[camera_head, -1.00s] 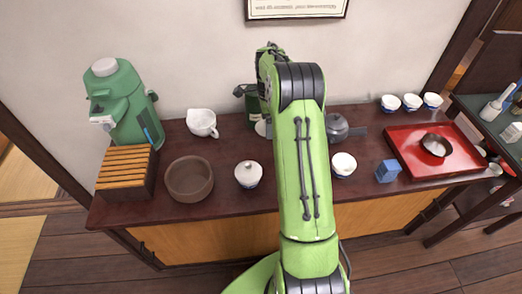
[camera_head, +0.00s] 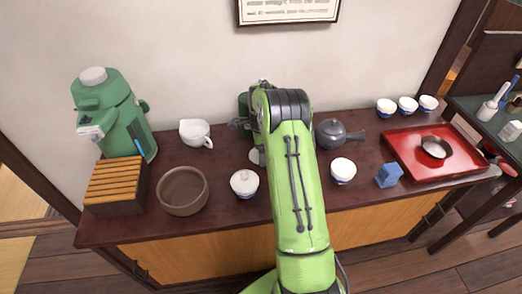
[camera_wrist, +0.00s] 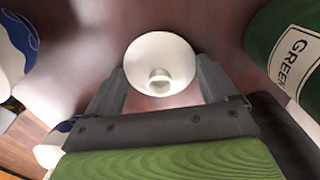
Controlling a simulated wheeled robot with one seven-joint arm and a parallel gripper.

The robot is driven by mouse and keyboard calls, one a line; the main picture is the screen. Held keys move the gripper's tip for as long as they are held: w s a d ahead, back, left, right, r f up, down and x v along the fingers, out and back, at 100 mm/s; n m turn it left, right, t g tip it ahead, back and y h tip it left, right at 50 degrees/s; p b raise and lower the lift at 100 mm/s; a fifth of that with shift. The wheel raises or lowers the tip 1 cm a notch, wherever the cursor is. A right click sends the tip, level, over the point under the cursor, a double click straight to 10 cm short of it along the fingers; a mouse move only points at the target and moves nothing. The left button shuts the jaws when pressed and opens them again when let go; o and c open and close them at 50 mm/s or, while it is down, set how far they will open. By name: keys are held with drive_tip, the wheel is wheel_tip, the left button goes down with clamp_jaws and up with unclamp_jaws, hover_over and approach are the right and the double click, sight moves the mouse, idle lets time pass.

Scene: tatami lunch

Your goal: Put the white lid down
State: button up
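The white lid (camera_wrist: 160,57) is round with a small knob and sits between the fingers of my gripper (camera_wrist: 160,72) in the wrist view. The fingers press on its rim from both sides. The green can (camera_wrist: 296,50) is at the right in the wrist view, and a white and blue cup (camera_wrist: 12,50) is at the left, both apart from the lid.
A white pouring bowl (camera_head: 195,133) and a brown bowl (camera_head: 182,191) are to the left. A grey teapot (camera_head: 332,133), a white cup (camera_head: 343,171) and a red tray (camera_head: 408,158) are to the right.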

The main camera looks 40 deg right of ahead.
drive_tip(key=shift+o, duration=1.2)
wheel_tip(320, 180, up, 12)
drive_tip(key=p, duration=0.4)
drive_tip(key=s+a+r+n+t, duration=0.1)
drive_tip(key=s+a+r+n, duration=0.3)
drive_tip(key=a+r+n, duration=0.55)
drive_tip(key=s+a+r+n+t, duration=0.2)
drive_tip(key=s+a+r+n, duration=0.25)
drive_tip(key=s, duration=0.35)
drive_tip(key=s+a+r+n+t, duration=0.1)
drive_tip(key=s+a+r+n, duration=0.3)
drive_tip(key=s, duration=0.4)
drive_tip(key=s+a+f+n+t, duration=0.1)
drive_tip(key=s+a+n, duration=0.3)
drive_tip(key=s, duration=0.4)
drive_tip(key=shift+s+a+f+n+t, duration=0.3)
drive_tip(key=shift+f+n, duration=0.3)
drive_tip(key=shift+f, duration=0.3)
